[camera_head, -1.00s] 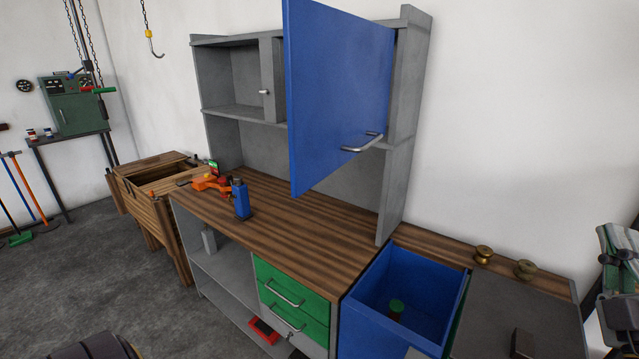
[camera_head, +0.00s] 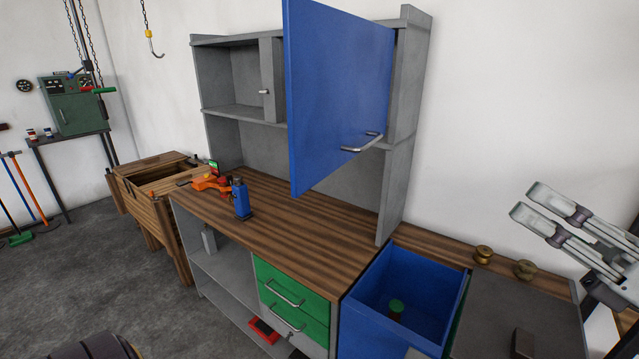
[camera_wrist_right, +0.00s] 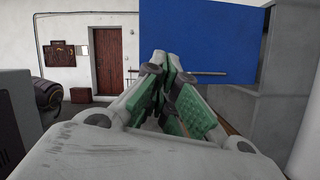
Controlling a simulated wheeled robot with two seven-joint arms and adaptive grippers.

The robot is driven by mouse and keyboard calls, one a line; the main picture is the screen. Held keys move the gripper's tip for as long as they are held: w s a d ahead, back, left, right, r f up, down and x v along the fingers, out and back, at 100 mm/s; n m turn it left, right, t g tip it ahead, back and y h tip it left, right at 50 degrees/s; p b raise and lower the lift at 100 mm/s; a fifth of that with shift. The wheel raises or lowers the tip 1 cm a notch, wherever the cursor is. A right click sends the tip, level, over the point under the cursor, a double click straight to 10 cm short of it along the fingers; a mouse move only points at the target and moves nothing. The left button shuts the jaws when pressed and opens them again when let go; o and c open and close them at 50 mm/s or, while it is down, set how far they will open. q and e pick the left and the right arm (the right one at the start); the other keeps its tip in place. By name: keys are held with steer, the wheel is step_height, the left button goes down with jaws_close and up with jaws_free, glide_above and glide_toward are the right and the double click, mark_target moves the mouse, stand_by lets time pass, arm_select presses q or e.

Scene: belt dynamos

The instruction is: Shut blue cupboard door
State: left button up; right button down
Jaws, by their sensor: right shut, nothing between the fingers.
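The blue cupboard door (camera_head: 335,90) stands open, swung out from the upper right part of the grey cupboard (camera_head: 402,125). Its metal handle (camera_head: 362,143) is near the door's lower right in the head view. The door also shows in the right wrist view (camera_wrist_right: 200,40), beyond the fingers. My right gripper (camera_head: 528,203) is at the right edge of the head view, to the right of the door and apart from it. It is shut and empty; its green finger pads (camera_wrist_right: 172,90) show together in the wrist view. My left gripper is not in view.
A blue open drawer (camera_head: 405,290) and a worktop with brass pieces (camera_head: 483,253) lie below, between the cupboard and my right arm. A blue bottle-like tool (camera_head: 241,199) and an orange tool (camera_head: 210,183) stand on the wooden bench (camera_head: 300,228). Space before the door looks free.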

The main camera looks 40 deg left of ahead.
steer(key=shift+s+a+f+n+g+h, duration=0.1)
steer(key=shift+s+f+n+g+h, duration=0.2)
steer(key=shift+f+n+h, duration=0.35)
steer(key=shift+s+a+f+n+g+h, duration=0.15)
steer(key=shift+f+n+g+h, duration=0.3)
steer(key=shift+n+h, duration=0.3)
steer(key=shift+s+a+f+n+g+h, duration=0.1)
steer(key=shift+s+f+n+g+h, duration=0.15)
steer(key=shift+f+n+h, duration=0.4)
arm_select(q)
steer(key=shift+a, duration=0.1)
